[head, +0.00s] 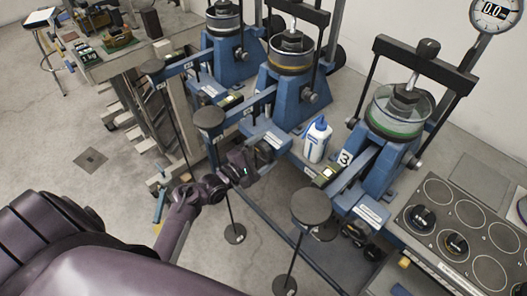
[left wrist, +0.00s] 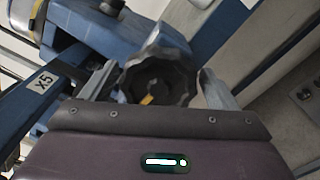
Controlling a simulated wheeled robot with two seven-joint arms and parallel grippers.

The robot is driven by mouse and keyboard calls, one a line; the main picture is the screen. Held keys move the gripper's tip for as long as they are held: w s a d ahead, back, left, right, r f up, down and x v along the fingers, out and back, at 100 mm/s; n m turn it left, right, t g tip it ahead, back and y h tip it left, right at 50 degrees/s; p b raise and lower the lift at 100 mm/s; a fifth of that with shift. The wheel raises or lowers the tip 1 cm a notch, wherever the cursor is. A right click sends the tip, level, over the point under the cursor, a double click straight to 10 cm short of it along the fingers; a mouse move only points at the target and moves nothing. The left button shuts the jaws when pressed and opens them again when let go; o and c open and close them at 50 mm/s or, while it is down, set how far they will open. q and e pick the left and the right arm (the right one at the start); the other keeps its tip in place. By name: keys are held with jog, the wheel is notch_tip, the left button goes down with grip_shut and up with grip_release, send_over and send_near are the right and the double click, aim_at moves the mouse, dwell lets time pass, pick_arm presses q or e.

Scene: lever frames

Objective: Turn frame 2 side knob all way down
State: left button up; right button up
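Frame 2 (head: 284,97) is the middle one of three blue lever frames in the head view. My left gripper (head: 257,160) is low at its front, beside its lever beam. In the left wrist view a black lobed knob (left wrist: 178,82) with an orange mark lies between the two fingers of my left gripper (left wrist: 159,78). The fingers are spread about the knob's width, one on each side. I cannot tell whether they press on it. A blue beam marked X5 (left wrist: 42,84) runs at the left. My right gripper is not in view.
Frame 3 (head: 385,170) stands to the right and frame 1 (head: 222,50) behind. A white bottle (head: 317,140) stands between frames 2 and 3. Round black pads (head: 310,206) on levers stick out in front. A tray of weights (head: 462,235) is at the right.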

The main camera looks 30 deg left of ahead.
pick_arm(q)
jog(key=shift+a, duration=0.1)
jog(key=shift+s+r+p, duration=0.1)
jog(key=shift+s+p, duration=0.2)
jog(key=shift+p, duration=0.05)
jog(key=p+v, duration=0.2)
jog(key=v, duration=0.2)
jog(key=shift+p, duration=0.3)
jog(key=shift+s+a+p, duration=0.3)
jog(key=shift+s+a, duration=0.05)
jog(key=shift+s, duration=0.3)
